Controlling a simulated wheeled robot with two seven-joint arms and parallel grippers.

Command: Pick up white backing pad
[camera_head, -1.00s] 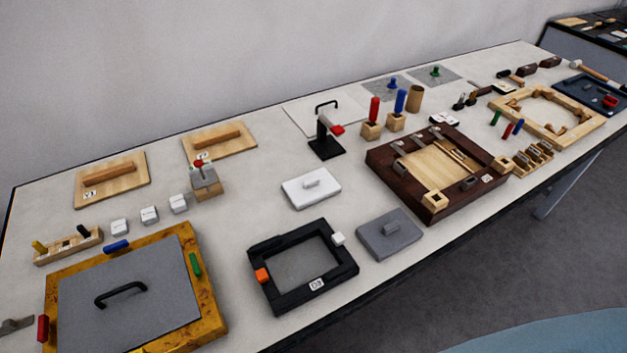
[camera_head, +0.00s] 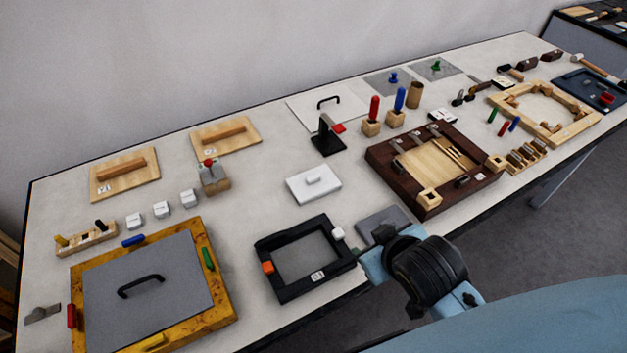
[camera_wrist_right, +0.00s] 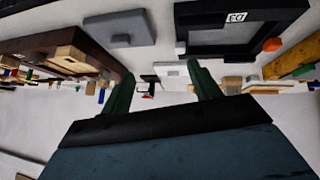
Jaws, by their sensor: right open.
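The white backing pad (camera_head: 313,184) is a flat white slab with a small raised white grip. It lies on the table behind the black frame, and nothing touches it. In the right wrist view a pale slab that looks like this pad (camera_wrist_right: 172,69) shows beyond and between my fingertips. My right gripper (camera_wrist_right: 162,84) is open and empty, with its two dark green fingers apart. In the head view my right arm reaches in from the lower right to beside the grey pad, in front and to the right of the white pad. My left gripper is out of view.
The black frame (camera_head: 262,246) and grey pad (camera_head: 377,222) lie between my right arm and the white pad. A dark wooden tray (camera_head: 384,174) is to the right, and a black stand (camera_head: 327,143) is behind. Bare table lies left of the white pad.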

